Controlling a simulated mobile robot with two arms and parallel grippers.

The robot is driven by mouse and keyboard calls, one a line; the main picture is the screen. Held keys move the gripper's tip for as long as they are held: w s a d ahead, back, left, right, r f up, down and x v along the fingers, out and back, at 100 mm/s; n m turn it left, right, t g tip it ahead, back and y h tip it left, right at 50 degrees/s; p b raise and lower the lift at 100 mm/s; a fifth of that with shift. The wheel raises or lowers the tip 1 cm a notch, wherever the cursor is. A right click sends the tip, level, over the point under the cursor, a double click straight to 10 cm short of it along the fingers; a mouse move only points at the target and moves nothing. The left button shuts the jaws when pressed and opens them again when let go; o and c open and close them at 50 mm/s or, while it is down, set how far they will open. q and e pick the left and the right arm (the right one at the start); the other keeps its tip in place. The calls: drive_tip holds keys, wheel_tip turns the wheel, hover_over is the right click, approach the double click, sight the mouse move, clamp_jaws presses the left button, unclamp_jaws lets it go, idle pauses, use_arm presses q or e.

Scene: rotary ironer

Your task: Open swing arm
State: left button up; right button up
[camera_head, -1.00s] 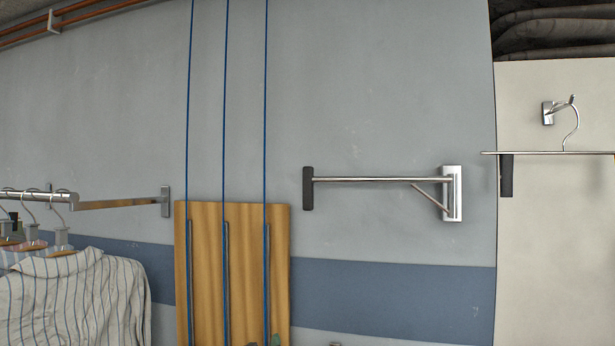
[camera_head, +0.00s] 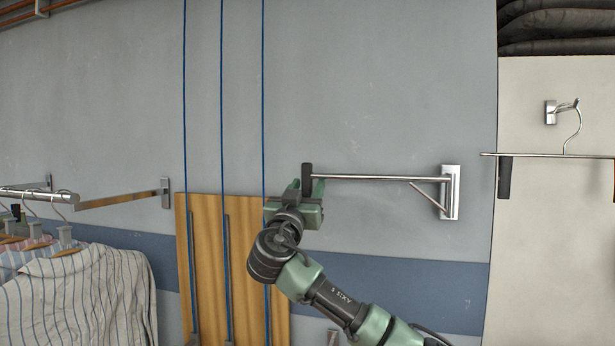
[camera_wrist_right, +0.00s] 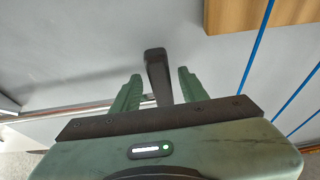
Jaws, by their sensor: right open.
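The swing arm (camera_head: 380,178) is a chrome bar on a wall bracket (camera_head: 450,192), with a dark grip (camera_head: 307,176) at its left end. It lies along the grey wall. My right gripper (camera_head: 306,186) is at the dark grip, its fingers open on either side of it. In the right wrist view the dark grip (camera_wrist_right: 157,72) stands between the two green fingers of the right gripper (camera_wrist_right: 156,84), with gaps visible on both sides. My left gripper is not in view.
A wooden board (camera_head: 206,260) with blue cords (camera_head: 223,120) is just left of the right gripper. Striped shirts (camera_head: 80,295) hang from a rail (camera_head: 40,195) at the left.

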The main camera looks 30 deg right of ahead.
drive_tip(key=shift+w+d, duration=0.2)
drive_tip(key=shift+w, duration=0.05)
clamp_jaws()
idle(1.4)
